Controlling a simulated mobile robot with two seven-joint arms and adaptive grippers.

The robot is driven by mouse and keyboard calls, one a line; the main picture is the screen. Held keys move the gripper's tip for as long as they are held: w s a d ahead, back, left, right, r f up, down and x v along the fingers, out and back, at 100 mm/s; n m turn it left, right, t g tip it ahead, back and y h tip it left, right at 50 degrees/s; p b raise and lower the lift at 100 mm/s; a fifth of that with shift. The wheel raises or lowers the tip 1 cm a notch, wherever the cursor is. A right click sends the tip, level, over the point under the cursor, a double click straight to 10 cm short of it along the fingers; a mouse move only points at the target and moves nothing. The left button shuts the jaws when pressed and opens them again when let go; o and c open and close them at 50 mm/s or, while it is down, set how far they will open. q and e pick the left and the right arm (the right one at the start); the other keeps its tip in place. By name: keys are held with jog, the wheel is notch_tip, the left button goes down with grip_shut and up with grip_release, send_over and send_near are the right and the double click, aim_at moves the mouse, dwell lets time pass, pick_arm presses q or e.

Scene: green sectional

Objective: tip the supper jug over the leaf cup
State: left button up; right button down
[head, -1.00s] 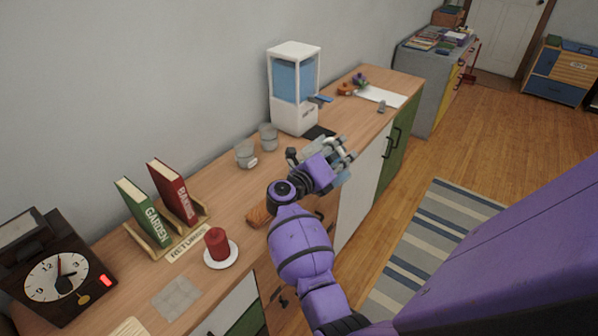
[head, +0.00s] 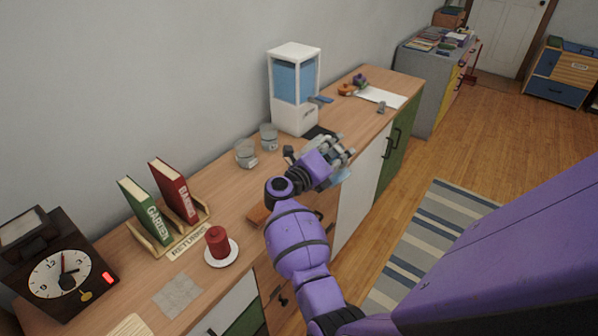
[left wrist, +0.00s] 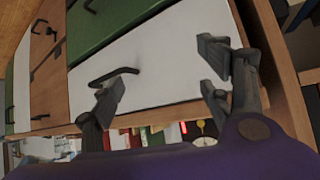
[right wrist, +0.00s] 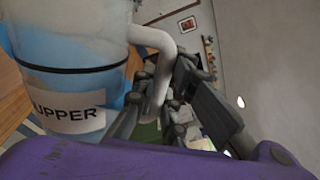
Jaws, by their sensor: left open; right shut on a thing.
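The supper jug (right wrist: 75,50) fills the left of the right wrist view; it is see-through with blue contents, a dark band and a label reading "UPPER". My right gripper (right wrist: 162,95) is shut on its white handle. In the head view my right gripper (head: 338,152) is over the counter's front edge, and only a bluish bit of the jug (head: 341,177) shows beneath it. Two grey cups, one nearer (head: 246,154) and one farther (head: 268,138), stand by the wall, left of the gripper. I cannot read which is the leaf cup. My left gripper (left wrist: 162,88) is open and empty.
A white dispenser (head: 294,92) stands behind the cups, with a dark mat (head: 318,133) before it. A red candle on a white plate (head: 221,256), a book rack (head: 176,238) and a clock (head: 62,268) occupy the near counter. Bare wood lies between cups and candle.

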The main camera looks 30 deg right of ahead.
jog(key=shift+w+a+r+n, duration=0.1)
jog(key=shift+w+r+n, duration=0.2)
jog(key=shift+r, duration=0.3)
pick_arm(q)
jog(key=shift+w+r, duration=0.45)
jog(key=shift+r, duration=0.1)
pick_arm(e)
jog(key=shift+f, duration=0.1)
jog(key=shift+r+p, duration=0.25)
jog(key=shift+p, duration=0.05)
pick_arm(q)
jog(key=shift+w+r, duration=0.3)
jog(key=shift+r, duration=0.05)
pick_arm(e)
jog(key=shift+w, duration=0.1)
pick_arm(q)
jog(key=shift+s+f, duration=0.1)
pick_arm(e)
jog(key=shift+w+a+r+n, duration=0.1)
jog(key=shift+w+r+n, duration=0.2)
jog(key=shift+n, duration=0.2)
jog(key=shift+w+a+r+n, duration=0.1)
jog(key=shift+w+r+n, duration=0.15)
jog(key=shift+r+n, duration=0.15)
dwell(0.7)
